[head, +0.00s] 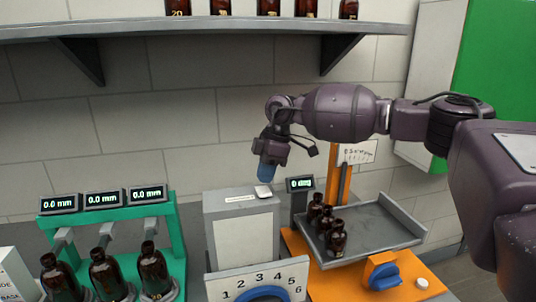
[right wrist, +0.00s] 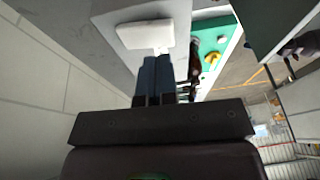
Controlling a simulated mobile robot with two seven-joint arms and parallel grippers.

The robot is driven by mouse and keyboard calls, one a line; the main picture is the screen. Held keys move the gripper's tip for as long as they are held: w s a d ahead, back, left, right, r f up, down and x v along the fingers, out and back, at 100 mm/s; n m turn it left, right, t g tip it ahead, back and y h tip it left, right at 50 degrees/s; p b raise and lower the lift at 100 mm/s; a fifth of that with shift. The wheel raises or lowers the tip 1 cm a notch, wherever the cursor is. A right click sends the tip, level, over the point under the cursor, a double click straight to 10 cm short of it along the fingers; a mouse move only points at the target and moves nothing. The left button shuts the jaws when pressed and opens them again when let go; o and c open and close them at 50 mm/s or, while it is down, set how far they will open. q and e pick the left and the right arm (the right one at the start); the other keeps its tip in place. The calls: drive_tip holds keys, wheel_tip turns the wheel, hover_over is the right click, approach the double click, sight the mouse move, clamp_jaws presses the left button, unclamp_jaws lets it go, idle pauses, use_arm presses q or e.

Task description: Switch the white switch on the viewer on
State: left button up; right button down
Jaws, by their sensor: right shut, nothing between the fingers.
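The viewer (head: 215,228) is a grey box with a pale front panel, standing mid-scene. Its white switch (head: 263,191) is a small rocker on the top face, near the right corner. My right gripper (head: 265,176) points down with blue fingers shut and empty, its tips just above or at the switch. In the right wrist view the white switch (right wrist: 145,34) lies right at the tips of my right gripper (right wrist: 160,56); I cannot tell whether they touch. My left gripper is not in view.
A green stand (head: 179,235) with several amber bottles is at left. A grey tray (head: 385,240) with dark bottles sits on an orange scale at right. A shelf (head: 220,27) with bottles runs above. A numbered dial panel (head: 296,270) is in front.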

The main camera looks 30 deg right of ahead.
sight(265, 192)
drive_tip(key=shift+s+f, duration=0.2)
drive_tip(key=shift+f, duration=0.8)
drive_tip(key=shift+s+f+t+b, duration=0.2)
drive_tip(key=shift+f+t+b, duration=0.2)
drive_tip(key=shift+f+b, duration=0.2)
drive_tip(key=shift+s+a+r, duration=0.1)
drive_tip(key=shift+s+r, duration=0.05)
drive_tip(key=shift+r, duration=0.15)
drive_tip(key=shift+w, duration=0.2)
drive_tip(key=shift+w+d+r+p, duration=0.2)
drive_tip(key=shift+w+p, duration=0.15)
drive_tip(key=shift+w, duration=0.35)
